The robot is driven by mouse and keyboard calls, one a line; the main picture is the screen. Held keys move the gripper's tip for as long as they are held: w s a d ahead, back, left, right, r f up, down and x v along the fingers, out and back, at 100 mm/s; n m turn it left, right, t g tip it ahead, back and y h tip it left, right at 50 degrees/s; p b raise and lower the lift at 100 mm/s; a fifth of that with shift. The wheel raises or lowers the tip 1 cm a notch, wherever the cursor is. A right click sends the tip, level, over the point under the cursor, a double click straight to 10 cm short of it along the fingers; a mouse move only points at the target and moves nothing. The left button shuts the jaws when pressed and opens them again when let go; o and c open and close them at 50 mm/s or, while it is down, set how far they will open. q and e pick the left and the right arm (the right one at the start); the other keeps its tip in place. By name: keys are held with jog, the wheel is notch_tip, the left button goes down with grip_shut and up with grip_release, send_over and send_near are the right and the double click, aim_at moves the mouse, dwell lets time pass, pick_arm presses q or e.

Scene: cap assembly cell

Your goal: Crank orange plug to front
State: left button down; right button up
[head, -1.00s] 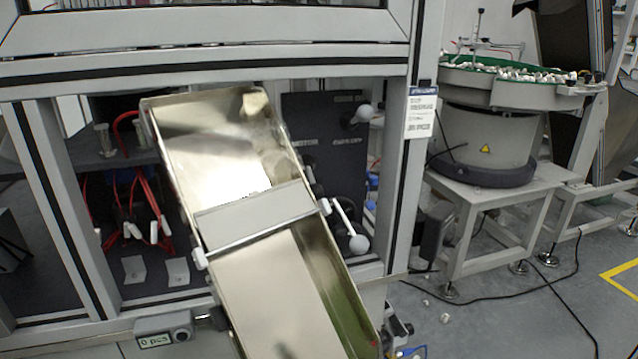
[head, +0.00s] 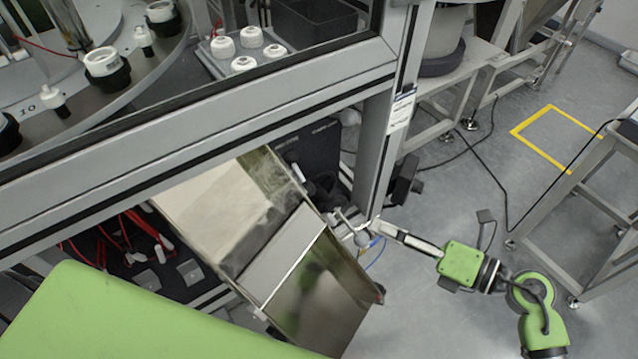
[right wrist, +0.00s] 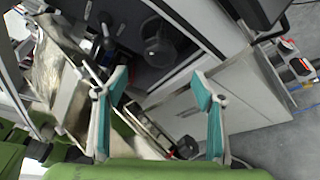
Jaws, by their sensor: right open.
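A small orange part (right wrist: 299,68), which may be the plug, sits on a pale fitting low on the machine, at the right edge of the right wrist view. I cannot make it out in the head view. My right gripper (head: 378,229) reaches in from the right beside the lower right side of the metal chute, near a pale knob (head: 362,239). In the right wrist view my right gripper (right wrist: 159,86) shows two teal-padded fingers wide apart with nothing between them. The orange part lies off to the right of the fingers, apart from them. My left gripper is not in view.
The sloping metal chute (head: 290,258) stands out from the machine frame (head: 376,150) next to my right gripper. A blue cable (head: 376,255) hangs beside it. A grey workbench frame (head: 575,190) stands at the right. The floor between is mostly clear.

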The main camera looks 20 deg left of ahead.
aim_at(342, 210)
jog(key=p+x, duration=0.1)
jog(key=x, duration=1.3)
jog(key=shift+p, duration=0.35)
jog(key=shift+d, duration=0.1)
jog(key=c, duration=1.1)
